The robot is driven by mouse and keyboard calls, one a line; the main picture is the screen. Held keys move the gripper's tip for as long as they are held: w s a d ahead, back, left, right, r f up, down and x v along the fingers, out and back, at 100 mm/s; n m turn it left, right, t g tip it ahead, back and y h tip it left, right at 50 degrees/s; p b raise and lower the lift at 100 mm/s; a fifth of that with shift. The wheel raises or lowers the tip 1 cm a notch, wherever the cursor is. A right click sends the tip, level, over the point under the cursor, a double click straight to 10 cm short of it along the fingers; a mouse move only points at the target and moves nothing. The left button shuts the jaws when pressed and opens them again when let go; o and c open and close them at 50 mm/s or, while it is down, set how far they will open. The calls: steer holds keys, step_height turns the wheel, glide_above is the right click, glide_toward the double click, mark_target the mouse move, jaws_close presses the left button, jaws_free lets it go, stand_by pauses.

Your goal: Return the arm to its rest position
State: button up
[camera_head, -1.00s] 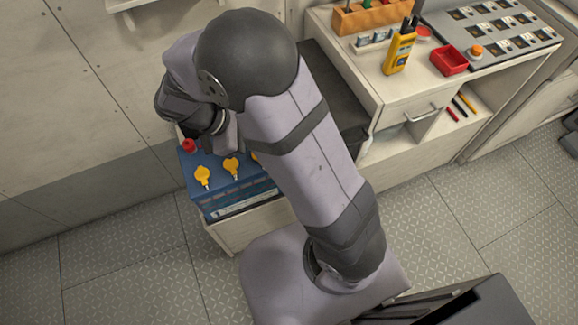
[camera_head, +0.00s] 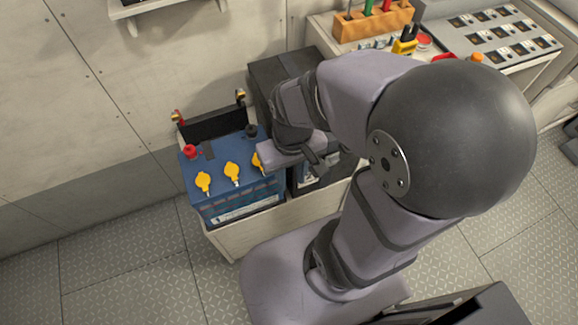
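My arm rises from its base in the lower middle to a large dark elbow on the right, then its forearm reaches back left to the wrist. My gripper (camera_head: 318,160) is at the wrist's end, above the black box and the right end of the blue battery. It is small and partly hidden by my wrist, so whether its fingers are open or shut, or hold anything, does not show. The blue battery (camera_head: 237,197) has several yellow caps, a red terminal cap (camera_head: 190,151) and a dark terminal cap (camera_head: 251,130).
A black box (camera_head: 280,72) stands beside the battery. Two cable ends (camera_head: 240,96) stand behind the battery. The counter holds an orange tool rack (camera_head: 372,22), a yellow handheld device (camera_head: 404,46) and a switch panel (camera_head: 495,35). A wall shelf (camera_head: 140,8) is upper left. Floor at left is clear.

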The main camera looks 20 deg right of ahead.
step_height(320, 180, up, 11)
steer(key=p, duration=1)
steer(key=shift+f+p, duration=0.2)
steer(key=shift+p, duration=0.1)
